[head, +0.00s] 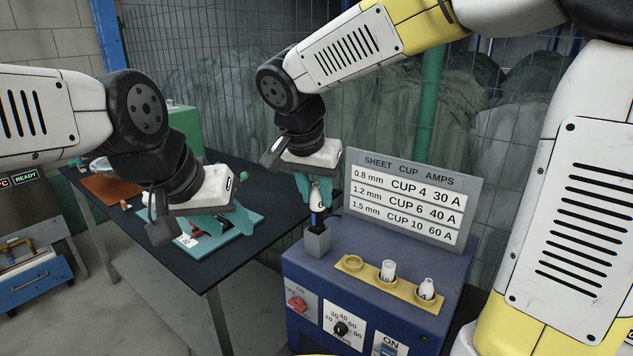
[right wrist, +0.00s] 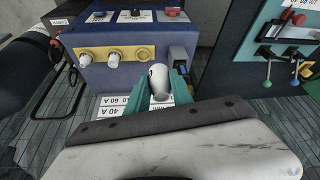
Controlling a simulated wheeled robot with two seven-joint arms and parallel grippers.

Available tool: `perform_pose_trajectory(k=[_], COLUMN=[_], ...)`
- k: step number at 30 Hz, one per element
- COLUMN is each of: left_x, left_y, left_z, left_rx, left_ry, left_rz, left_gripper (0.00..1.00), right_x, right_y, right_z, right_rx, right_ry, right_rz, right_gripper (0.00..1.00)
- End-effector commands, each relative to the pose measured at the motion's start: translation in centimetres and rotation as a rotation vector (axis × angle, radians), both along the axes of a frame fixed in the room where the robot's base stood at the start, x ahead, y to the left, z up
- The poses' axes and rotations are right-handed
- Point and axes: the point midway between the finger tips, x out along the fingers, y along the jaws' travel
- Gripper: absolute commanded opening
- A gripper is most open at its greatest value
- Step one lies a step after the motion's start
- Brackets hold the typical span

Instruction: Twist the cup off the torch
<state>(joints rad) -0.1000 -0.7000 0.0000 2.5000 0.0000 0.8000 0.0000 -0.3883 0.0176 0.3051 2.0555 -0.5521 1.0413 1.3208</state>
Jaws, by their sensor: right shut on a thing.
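The torch (head: 317,220) stands upright in a grey holder (head: 317,241) at the left end of the blue machine's top. A white cup (head: 319,196) is at the torch's upper end. My right gripper (head: 314,190) is shut on this cup from above; the cup (right wrist: 158,78) also shows between the teal fingers in the right wrist view. I cannot tell whether the cup is still seated on the torch, as the fingers partly hide the joint. My left gripper (head: 216,226) has its fingers apart, over a teal fixture (head: 244,231) on the dark table.
A yellow rack (head: 405,290) on the blue machine (head: 310,268) holds two white cups (head: 388,270) and has an empty left place. A sign (head: 411,200) lists sheet, cup and amps. The machine front has a red switch (head: 297,303) and a knob (head: 341,329). A mesh fence stands behind.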

Motion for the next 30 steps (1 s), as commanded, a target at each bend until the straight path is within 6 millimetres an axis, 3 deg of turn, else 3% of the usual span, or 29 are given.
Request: perform_pose_trajectory(k=[7,30], left_x=[0.0,0.0], left_y=[0.0,0.0], left_z=[0.0,0.0], left_rx=[0.000,0.000], left_ry=[0.000,0.000], left_rz=[0.000,0.000], left_gripper=[0.40,0.40], right_x=[-2.0,-2.1], right_y=[0.0,0.0], right_z=[0.6,3.7], right_rx=[0.000,0.001], right_ry=[-0.001,-0.001], right_rz=[0.000,-0.001], right_gripper=[0.00,0.00])
